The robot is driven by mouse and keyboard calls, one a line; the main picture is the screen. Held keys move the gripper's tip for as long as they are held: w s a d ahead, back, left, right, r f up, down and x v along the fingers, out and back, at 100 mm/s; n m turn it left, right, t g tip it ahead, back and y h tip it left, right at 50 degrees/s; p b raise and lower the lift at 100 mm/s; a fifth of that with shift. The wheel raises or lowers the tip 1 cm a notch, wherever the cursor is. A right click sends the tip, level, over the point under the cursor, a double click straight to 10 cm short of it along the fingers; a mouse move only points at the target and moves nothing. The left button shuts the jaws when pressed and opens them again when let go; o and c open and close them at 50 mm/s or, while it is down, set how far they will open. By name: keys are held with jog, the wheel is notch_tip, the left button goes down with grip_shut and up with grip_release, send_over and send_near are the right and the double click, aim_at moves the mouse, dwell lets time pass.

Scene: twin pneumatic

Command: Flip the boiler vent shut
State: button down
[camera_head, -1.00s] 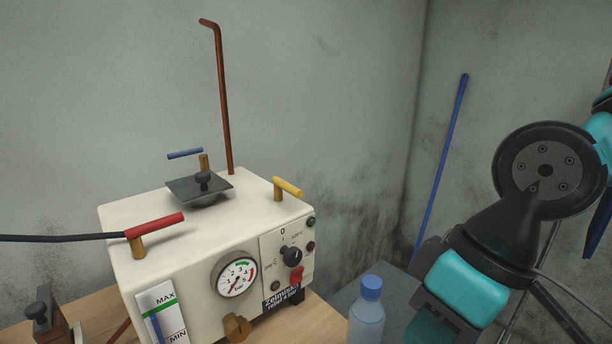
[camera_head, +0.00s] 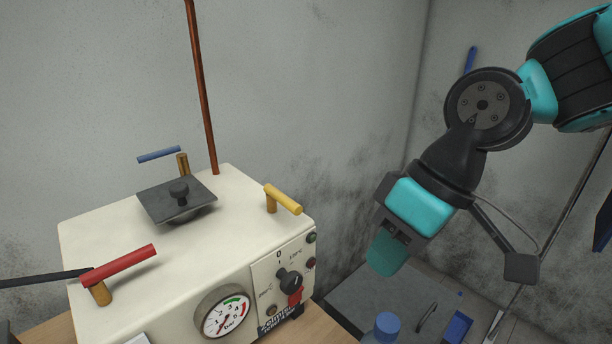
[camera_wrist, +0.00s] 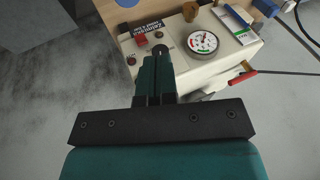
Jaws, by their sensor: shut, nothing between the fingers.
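The cream boiler (camera_head: 130,235) stands on a wooden table in the head view. Its top carries a yellow lever (camera_head: 284,200) at the right, a blue lever (camera_head: 159,154) at the back and a red lever (camera_head: 120,264) at the front left, each on a brass stem. I cannot tell from the pictures which lever is the vent. My gripper (camera_head: 385,262) is shut and empty, pointing down to the right of the boiler, apart from the levers. In the wrist view the shut fingers (camera_wrist: 157,72) cover part of the boiler; the red lever (camera_wrist: 242,78) shows, the yellow one is hidden.
A dark lid (camera_head: 177,200) sits on the boiler top. The front has a pressure gauge (camera_head: 224,311) and a black knob (camera_head: 290,282). A copper pipe (camera_head: 203,90) rises behind. A blue-capped bottle (camera_head: 386,327) stands below my gripper. Air above the boiler's right side is clear.

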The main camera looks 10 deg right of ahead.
jog(key=w+d+r+y+p, duration=0.1)
jog(key=w+p, duration=0.3)
jog(key=w, duration=0.4)
jog(key=w+d+r+t+y+p, duration=0.1)
jog(key=w+r+p, duration=0.3)
jog(key=w, duration=0.5)
jog(key=shift+d+r+y+p, duration=0.2)
jog(key=shift+d+y+p, duration=0.15)
jog(key=shift+d+y, duration=0.15)
jog(key=shift+w, duration=0.1)
jog(key=a+f+p, duration=0.1)
jog(key=a+f, duration=0.1)
jog(key=a, duration=0.1)
jog(key=a+f+p, duration=0.2)
jog(key=a, duration=0.1)
jog(key=s+a+f+p, duration=0.1)
jog(key=a+f+p, duration=0.1)
jog(key=a, duration=0.1)
jog(key=shift+f, duration=0.3)
jog(key=shift+a+f, duration=0.1)
jog(key=shift+a, duration=0.3)
